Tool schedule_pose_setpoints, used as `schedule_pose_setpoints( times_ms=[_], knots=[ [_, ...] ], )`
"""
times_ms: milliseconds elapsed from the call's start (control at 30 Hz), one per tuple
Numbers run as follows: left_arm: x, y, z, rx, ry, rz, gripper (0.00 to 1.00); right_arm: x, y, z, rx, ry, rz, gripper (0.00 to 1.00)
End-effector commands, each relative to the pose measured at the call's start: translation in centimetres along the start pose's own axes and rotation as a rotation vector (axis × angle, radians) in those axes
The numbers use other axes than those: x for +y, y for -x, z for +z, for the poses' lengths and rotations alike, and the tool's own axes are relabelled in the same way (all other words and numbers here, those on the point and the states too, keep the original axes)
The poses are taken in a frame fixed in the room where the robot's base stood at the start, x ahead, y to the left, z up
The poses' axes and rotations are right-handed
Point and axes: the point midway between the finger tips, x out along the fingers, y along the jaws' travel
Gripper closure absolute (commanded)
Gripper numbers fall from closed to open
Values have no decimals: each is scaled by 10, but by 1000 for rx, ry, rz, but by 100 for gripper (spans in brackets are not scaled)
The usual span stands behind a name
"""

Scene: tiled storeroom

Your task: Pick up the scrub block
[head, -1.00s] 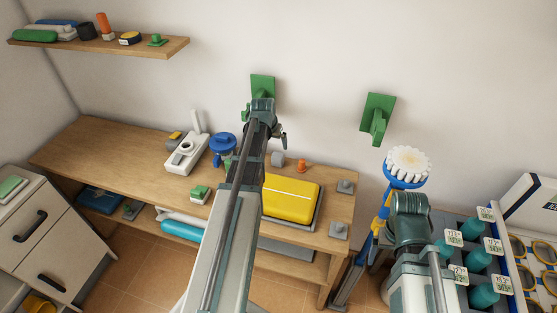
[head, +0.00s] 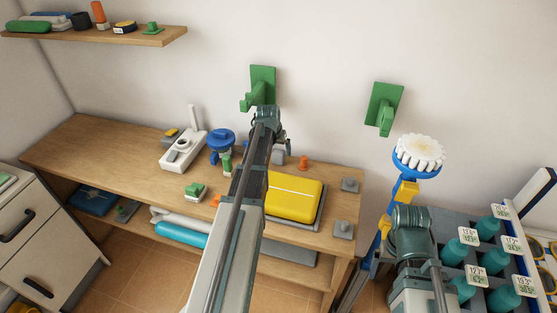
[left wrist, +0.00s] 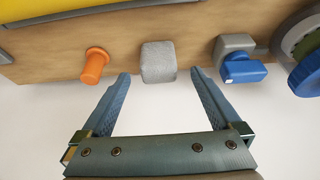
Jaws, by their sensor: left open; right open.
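The scrub block appears to be the small grey rough-faced block (left wrist: 158,62) on the wooden bench, centred in the left wrist view. In the head view the block (head: 278,156) is partly hidden by my left arm. My left gripper (left wrist: 160,76) is open and empty. Its two fingers point at the block, with the tips at either side of its near end; I cannot tell whether they touch it. In the head view the arm hides most of these fingers. My right arm shows at the lower right of the head view, but its gripper is not seen.
An orange peg (left wrist: 96,65) and a blue-and-grey item (left wrist: 240,68) flank the block. A yellow case (head: 296,195) lies in front on the bench (head: 110,160). Green wall brackets (head: 384,108) stick out above. A white-headed brush (head: 418,152) stands near my right arm.

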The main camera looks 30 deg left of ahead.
Motion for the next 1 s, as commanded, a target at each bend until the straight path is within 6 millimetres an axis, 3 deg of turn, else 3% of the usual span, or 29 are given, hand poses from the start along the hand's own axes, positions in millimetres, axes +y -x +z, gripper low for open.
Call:
schedule_pose_setpoints(
  times_ms=[300,600,1000],
  knots=[
    [2,-43,1,0,0,0,3,-4,-40,-2,0,0,0,8],
    [2,-43,0,0,0,0,4,-4,-40,-2,0,0,0,8],
    [2,-43,0,0,0,0,76,-4,-40,-2,0,0,0,8]
  ],
)
